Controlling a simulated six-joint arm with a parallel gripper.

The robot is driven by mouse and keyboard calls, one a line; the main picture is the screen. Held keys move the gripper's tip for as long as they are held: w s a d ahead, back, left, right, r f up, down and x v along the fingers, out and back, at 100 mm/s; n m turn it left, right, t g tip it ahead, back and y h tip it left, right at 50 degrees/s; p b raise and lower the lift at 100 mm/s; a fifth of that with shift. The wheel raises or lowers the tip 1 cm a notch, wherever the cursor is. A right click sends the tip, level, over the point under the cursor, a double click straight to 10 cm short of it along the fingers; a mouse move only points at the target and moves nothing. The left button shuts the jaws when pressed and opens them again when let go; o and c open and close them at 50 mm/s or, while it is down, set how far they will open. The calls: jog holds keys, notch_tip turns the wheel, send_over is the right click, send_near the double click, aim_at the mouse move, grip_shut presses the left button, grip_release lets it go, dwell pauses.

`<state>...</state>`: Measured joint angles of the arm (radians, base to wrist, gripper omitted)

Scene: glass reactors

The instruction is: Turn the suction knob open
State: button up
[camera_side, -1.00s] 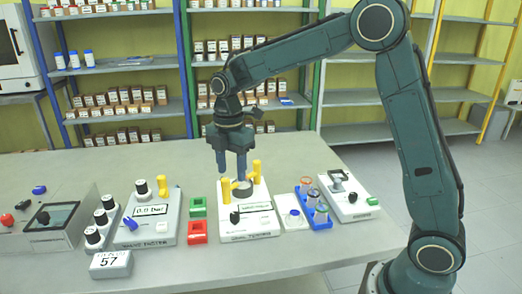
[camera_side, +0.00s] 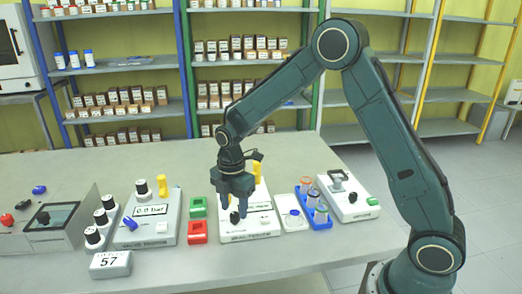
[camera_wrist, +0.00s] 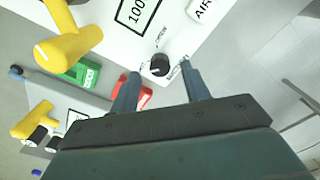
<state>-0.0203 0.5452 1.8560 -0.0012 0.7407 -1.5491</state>
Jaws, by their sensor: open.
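The small black knob (camera_wrist: 160,66) sits on the top panel of a white device (camera_wrist: 185,35), near lettering too small to read surely. My gripper (camera_wrist: 160,70) is open, with one blue-grey finger on each side of the knob. I cannot tell whether the fingers touch it. In the side view, my gripper (camera_side: 233,209) points down over the front left of the middle white device (camera_side: 262,233). The knob (camera_side: 235,217) shows low between the fingers. My gripper hides much of the device's rear.
Red (camera_side: 197,232) and green (camera_side: 197,207) blocks stand left of the device. A white device with a pressure display (camera_side: 146,232) is farther left. A blue rack of vials (camera_side: 319,221) stands to the right. Yellow parts (camera_wrist: 68,45) rise from the device behind the knob.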

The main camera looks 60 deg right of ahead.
jog(key=shift+f, duration=1)
jog(key=shift+c, duration=0.5)
jog(key=c, duration=0.9)
